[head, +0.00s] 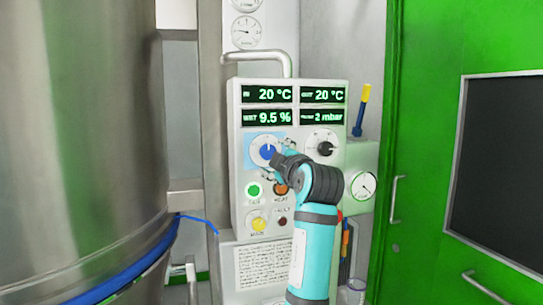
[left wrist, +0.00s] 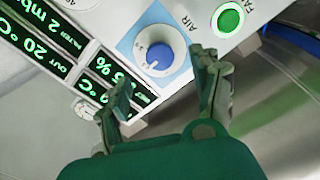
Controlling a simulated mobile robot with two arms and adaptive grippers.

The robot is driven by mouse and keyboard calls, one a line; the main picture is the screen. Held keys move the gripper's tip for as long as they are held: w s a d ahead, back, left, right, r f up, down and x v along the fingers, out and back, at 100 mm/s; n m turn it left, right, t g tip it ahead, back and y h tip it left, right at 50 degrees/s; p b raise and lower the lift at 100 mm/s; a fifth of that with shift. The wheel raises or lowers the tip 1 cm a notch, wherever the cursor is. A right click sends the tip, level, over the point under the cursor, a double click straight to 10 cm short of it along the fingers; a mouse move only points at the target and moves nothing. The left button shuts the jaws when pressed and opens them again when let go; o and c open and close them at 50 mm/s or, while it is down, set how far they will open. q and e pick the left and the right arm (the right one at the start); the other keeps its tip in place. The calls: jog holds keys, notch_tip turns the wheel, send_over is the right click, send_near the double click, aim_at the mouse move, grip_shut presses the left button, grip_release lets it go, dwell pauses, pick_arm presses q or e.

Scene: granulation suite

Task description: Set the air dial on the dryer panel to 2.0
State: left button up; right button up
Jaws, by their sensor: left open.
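The dryer panel (head: 237,190) is a pale box with lit displays. The air dial (head: 266,149) is a blue knob on a white round scale with a light blue surround, at the panel's left. It also shows in the left wrist view (left wrist: 159,56), beside the label AIR. A white mark shows on the knob, but I cannot read its scale value. My left gripper (head: 275,164) is open just below and right of the knob in the head view. In the left wrist view its two fingers (left wrist: 163,84) are apart and empty, with the knob ahead between them. My right gripper is not in view.
A black knob (head: 325,149) sits right of the air dial. Below are a green button (head: 254,190), an orange button (head: 281,188) partly behind my gripper, and a yellow knob (head: 258,224). A large steel vessel (head: 80,140) stands left; a green door (head: 430,50) is right.

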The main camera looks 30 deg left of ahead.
pick_arm(q)
jog(key=shift+v, duration=2.4)
